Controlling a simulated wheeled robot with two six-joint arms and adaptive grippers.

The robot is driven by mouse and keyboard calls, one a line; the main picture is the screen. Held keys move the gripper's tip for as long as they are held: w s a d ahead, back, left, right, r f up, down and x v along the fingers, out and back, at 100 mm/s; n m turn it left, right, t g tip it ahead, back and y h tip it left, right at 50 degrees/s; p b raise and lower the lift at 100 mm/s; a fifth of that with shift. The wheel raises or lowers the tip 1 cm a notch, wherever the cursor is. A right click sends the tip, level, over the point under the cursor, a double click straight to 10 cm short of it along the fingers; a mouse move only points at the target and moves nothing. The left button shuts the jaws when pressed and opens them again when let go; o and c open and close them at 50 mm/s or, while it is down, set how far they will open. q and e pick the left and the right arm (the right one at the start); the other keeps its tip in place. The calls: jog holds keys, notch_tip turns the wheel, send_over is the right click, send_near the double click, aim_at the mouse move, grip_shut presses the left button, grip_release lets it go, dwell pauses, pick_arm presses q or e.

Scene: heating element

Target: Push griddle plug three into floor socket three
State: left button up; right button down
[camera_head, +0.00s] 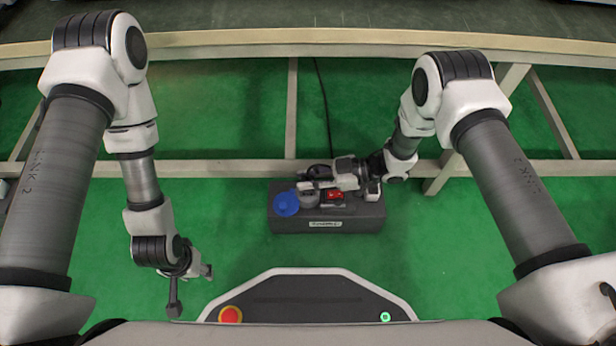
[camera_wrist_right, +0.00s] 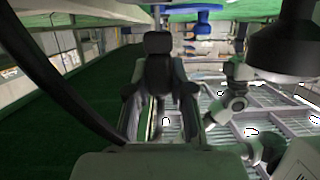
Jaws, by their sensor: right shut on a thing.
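A dark grey floor socket box (camera_head: 300,226) stands on the green floor near the middle of the head view. A round blue socket cover (camera_head: 286,204) and a red switch (camera_head: 333,195) show on its top. My right gripper (camera_head: 306,186) reaches in from the right, low over the box top, pointing left. It is shut on a dark thing that looks like the griddle plug (camera_wrist_right: 158,65), between the fingers in the right wrist view. My arm partly hides the box top; plug contact with a socket is not clear. My left gripper (camera_head: 190,280) hangs away from the box.
A black cable (camera_head: 323,100) runs down from the table edge toward the box. The pale table frame (camera_head: 230,168) crosses behind the box, with a leg (camera_head: 445,172) to its right. Green floor (camera_head: 240,230) between my left gripper and the box is clear.

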aim_at(308, 178)
jog(key=shift+f+b, duration=1.15)
jog(key=shift+f, duration=0.4)
jog(key=c, duration=0.9)
grip_release()
jog(key=shift+c, duration=0.2)
jog(key=shift+r, duration=0.1)
notch_tip(308, 178, up, 10)
jog(key=shift+f, duration=0.1)
